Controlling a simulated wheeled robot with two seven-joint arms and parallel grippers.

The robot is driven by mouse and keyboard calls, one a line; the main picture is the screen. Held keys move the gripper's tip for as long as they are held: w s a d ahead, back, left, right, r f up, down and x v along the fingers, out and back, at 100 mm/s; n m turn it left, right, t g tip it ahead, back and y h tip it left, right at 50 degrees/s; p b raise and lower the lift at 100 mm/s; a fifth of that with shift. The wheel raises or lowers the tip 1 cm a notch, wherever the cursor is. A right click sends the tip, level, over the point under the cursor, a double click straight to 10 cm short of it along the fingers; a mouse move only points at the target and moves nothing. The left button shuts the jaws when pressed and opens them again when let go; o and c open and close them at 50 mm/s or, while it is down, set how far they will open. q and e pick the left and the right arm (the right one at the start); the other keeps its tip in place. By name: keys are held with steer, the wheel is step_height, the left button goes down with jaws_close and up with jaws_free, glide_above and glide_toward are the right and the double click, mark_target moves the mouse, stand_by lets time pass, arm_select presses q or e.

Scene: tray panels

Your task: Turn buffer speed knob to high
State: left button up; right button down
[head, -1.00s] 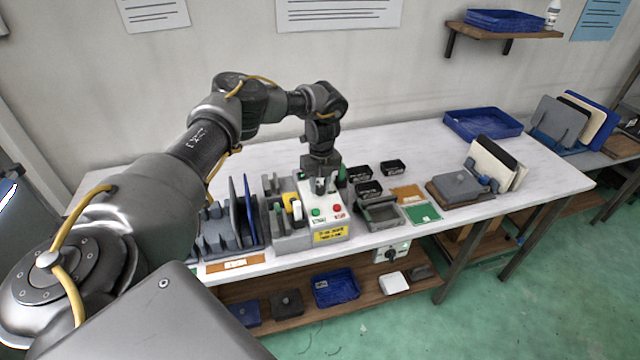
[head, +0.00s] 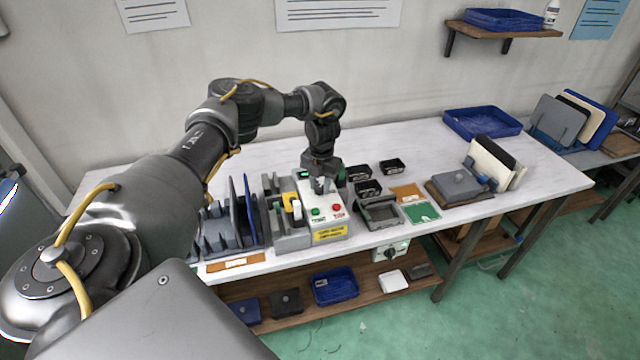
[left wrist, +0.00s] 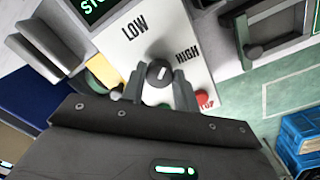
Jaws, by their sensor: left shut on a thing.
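The buffer speed knob (left wrist: 157,70) is a small dark round knob with a white mark on a white panel (left wrist: 192,28). LOW is printed to its upper left and HIGH to its right. The white mark slants up and right, roughly between the labels and nearer HIGH; its exact setting is hard to tell. My left gripper (left wrist: 158,88) has a finger on each side of the knob and is shut on it. In the head view the left gripper (head: 320,186) points down at the control box (head: 331,235) and hides the knob. My right gripper is not in view.
A red stop button (left wrist: 205,97) sits close to one finger, and a green button (head: 316,211) is on the same panel. A lit green display (left wrist: 97,8) is above. Upright blue panels (head: 249,207) stand left of the box; small black bins (head: 368,189) stand right.

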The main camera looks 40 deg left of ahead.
arm_select(q)
steer(key=m, duration=0.3)
steer(key=shift+m, duration=0.3)
steer(key=shift+m+b, duration=0.45)
steer(key=shift+m, duration=1.45)
steer(key=o, duration=1)
steer(key=shift+c, duration=0.2)
steer(key=shift+r, duration=0.1)
